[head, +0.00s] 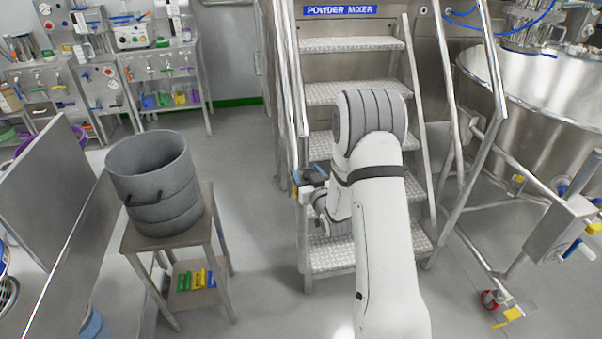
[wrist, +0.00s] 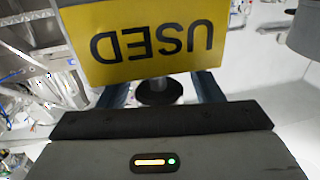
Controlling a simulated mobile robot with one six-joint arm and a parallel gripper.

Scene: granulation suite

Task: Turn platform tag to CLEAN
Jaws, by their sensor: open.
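The platform tag (wrist: 150,42) is a yellow plate filling the upper middle of the wrist view. It reads USED, upside down in that picture. A dark round knob on a short grey stem (wrist: 158,90) shows just below the tag's edge. My gripper (wrist: 162,86) is open, with one blue-grey finger on each side of the knob. Contact between fingers and knob or tag cannot be told. In the head view my gripper (head: 309,178) is at the left side of the steps, partly hidden by my arm. The tag's lettering is not readable there.
Metal steps (head: 350,92) under a POWDER MIXER sign stand behind my arm, with handrails on both sides. A grey bucket (head: 152,200) stands on a small table at left. A steel vessel (head: 545,90) is at right. Floor between bucket and steps is clear.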

